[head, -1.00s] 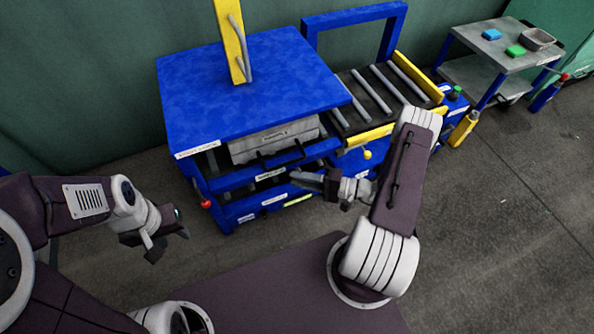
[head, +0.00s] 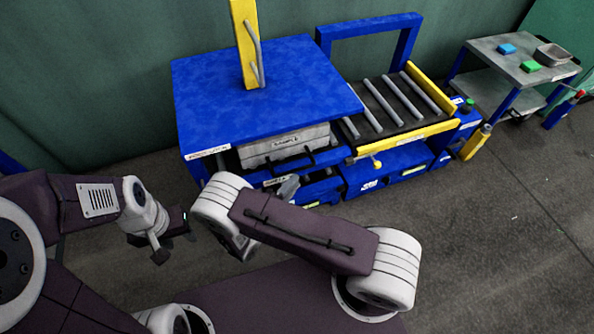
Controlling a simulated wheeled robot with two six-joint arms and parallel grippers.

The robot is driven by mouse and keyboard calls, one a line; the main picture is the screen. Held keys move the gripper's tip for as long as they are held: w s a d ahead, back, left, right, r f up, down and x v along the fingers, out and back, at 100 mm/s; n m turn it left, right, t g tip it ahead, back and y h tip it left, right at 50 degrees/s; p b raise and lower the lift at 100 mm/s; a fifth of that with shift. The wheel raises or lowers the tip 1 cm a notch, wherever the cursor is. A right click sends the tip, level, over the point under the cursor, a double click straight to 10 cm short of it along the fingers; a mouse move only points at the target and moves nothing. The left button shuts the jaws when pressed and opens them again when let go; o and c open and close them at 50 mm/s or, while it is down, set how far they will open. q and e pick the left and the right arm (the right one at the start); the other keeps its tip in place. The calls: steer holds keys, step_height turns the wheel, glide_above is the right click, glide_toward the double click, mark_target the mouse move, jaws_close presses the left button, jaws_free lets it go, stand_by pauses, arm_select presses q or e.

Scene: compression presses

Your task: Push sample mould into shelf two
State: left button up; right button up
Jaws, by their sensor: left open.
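The sample mould, a grey block with a label (head: 285,147) and dark handles at its front, sits under the blue top of the press (head: 265,85). It rests on the upper level, with its front at the opening. My left gripper (head: 172,238) is open and empty, low in front of the press at the left.
A roller table (head: 395,105) with a yellow front rail adjoins the press at the right. Blue drawers (head: 385,170) are under it. A grey cart (head: 515,60) with blue and green blocks and a metal tray stands further right.

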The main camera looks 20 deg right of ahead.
mark_target(294, 170)
steer(key=shift+n+t+y, duration=0.6)
steer(key=w+b, duration=0.1)
steer(key=w+d+f+b, duration=0.1)
steer(key=w, duration=0.1)
steer(key=w+d+b, duration=0.1)
steer(key=w+b, duration=0.1)
steer(key=shift+w+f, duration=0.1)
steer(key=shift+f, duration=0.2)
steer(key=shift+w+d+r, duration=0.1)
steer(key=shift+w+d, duration=0.1)
steer(key=shift+w, duration=0.1)
jaws_close()
stand_by(0.6)
